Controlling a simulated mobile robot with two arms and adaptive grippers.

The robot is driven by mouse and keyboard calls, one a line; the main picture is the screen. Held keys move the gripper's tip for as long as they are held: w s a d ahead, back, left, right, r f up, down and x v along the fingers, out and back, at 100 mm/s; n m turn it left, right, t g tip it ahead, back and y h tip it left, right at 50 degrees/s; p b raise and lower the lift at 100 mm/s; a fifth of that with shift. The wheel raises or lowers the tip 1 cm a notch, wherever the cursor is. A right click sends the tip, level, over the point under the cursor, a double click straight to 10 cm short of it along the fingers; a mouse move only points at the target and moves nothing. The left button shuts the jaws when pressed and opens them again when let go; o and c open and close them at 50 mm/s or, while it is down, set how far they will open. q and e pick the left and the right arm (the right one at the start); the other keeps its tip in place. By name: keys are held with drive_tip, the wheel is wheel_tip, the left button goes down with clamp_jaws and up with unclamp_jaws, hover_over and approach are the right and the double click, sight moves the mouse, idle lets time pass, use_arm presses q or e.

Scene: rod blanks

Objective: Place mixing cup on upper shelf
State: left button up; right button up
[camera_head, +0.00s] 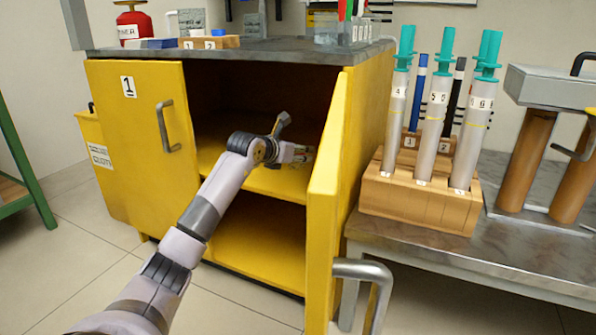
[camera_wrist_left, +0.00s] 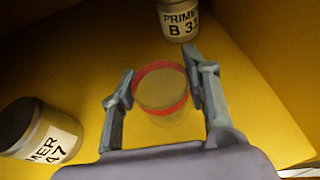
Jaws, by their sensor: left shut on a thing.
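The mixing cup (camera_wrist_left: 161,92) is a clear cup with a red rim, seen from above in the left wrist view. My left gripper (camera_wrist_left: 158,80) is shut on it, one finger on each side. In the head view my left gripper (camera_head: 297,153) is inside the yellow cabinet, over the upper shelf (camera_head: 212,160). The cup is hard to make out there. The yellow shelf surface (camera_wrist_left: 85,70) lies below the cup; I cannot tell whether the cup touches it. My right gripper is in neither view.
A tin labelled PRIMER B (camera_wrist_left: 178,20) stands beyond the cup, and another primer tin (camera_wrist_left: 40,130) is at the left. A wooden rack of syringes (camera_head: 420,207) stands on the right table.

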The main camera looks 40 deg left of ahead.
sight(297, 163)
use_arm(q)
drive_tip(key=shift+f+b, duration=0.3)
drive_tip(key=shift+f, duration=0.2)
wheel_tip(297, 163, down, 3)
drive_tip(key=shift+r+b, duration=0.1)
drive_tip(key=shift+b, duration=0.85)
drive_tip(key=shift+r, duration=0.15)
drive_tip(key=shift+f, duration=0.2)
drive_tip(key=o, duration=0.8)
drive_tip(key=shift+r, duration=0.1)
